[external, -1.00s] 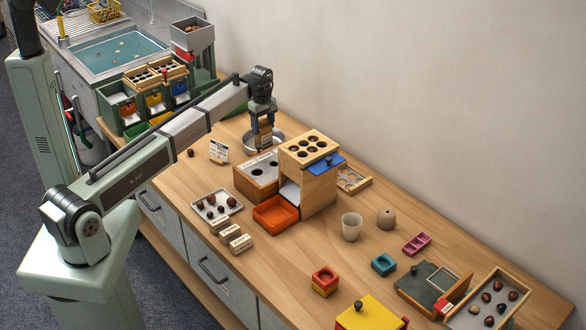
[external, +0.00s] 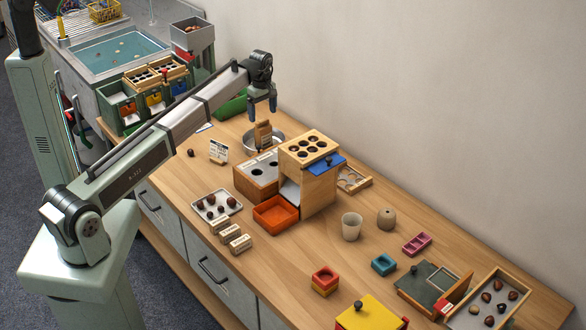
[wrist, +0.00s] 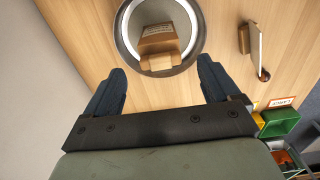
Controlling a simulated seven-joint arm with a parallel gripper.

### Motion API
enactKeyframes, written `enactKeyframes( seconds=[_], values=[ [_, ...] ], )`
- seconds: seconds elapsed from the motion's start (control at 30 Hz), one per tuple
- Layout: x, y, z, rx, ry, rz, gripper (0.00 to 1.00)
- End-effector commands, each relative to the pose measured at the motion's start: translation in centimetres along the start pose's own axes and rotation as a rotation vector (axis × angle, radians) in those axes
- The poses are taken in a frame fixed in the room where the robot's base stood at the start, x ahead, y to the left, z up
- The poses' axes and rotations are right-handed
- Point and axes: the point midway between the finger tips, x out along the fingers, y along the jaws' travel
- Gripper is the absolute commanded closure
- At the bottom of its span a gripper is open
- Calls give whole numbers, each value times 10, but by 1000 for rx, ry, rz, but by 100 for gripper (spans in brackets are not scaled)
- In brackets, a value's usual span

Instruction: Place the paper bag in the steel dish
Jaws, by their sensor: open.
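The brown paper bag (external: 263,134) stands inside the round steel dish (external: 279,139), behind the wooden box with two holes. In the wrist view the bag (wrist: 158,48) lies within the dish's rim (wrist: 192,51). My gripper (external: 262,108) is above the bag, apart from it, with its fingers spread and nothing between them. In the wrist view the open gripper (wrist: 158,92) shows both dark fingers wide apart, with the dish ahead of them.
The two-hole box (external: 256,177) and a taller wooden stand (external: 318,188) are just in front of the dish. A small sign (external: 219,151) stands to the left. A green tray (external: 232,105) lies behind. The air around my gripper is clear.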

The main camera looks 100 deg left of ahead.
Motion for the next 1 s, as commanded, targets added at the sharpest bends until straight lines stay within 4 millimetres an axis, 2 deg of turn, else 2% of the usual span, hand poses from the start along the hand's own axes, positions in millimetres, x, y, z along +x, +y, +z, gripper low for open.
enactKeyframes(
  seconds=[0.1,0.2,0.4,1.0],
  values=[
    [-23,1,0,0,0,2,11],
    [-37,1,0,0,0,2,11],
    [-56,0,0,0,0,0,11],
    [-61,0,0,0,0,0,11]
  ],
)
